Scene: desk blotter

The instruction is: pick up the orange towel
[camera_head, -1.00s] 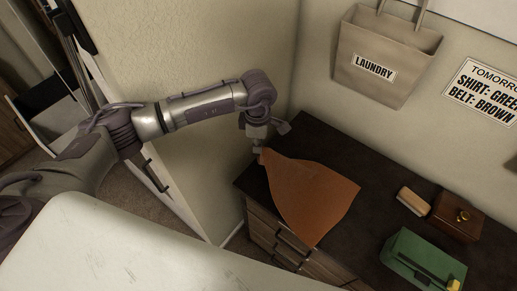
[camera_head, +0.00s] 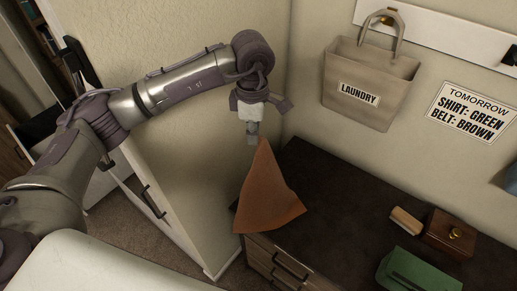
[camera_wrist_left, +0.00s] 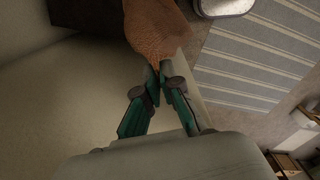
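The orange towel (camera_head: 267,195) hangs in a cone shape from my left gripper (camera_head: 254,137) in the head view, above the left end of the dark dresser. Its lower edge reaches down in front of the dresser's left front corner; I cannot tell whether it still touches the top. In the left wrist view, the fingertips of my left gripper (camera_wrist_left: 160,72) are together on the towel (camera_wrist_left: 157,28) at its gathered end. My right gripper is not in view.
A laundry bag (camera_head: 368,82) hangs on the wall from a white hook rail (camera_head: 450,38). A sign (camera_head: 472,109) is beside it. The dark dresser (camera_head: 345,200) holds a brush (camera_head: 406,220), a wooden box (camera_head: 450,233) and a green box (camera_head: 418,272). The dresser's middle is clear.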

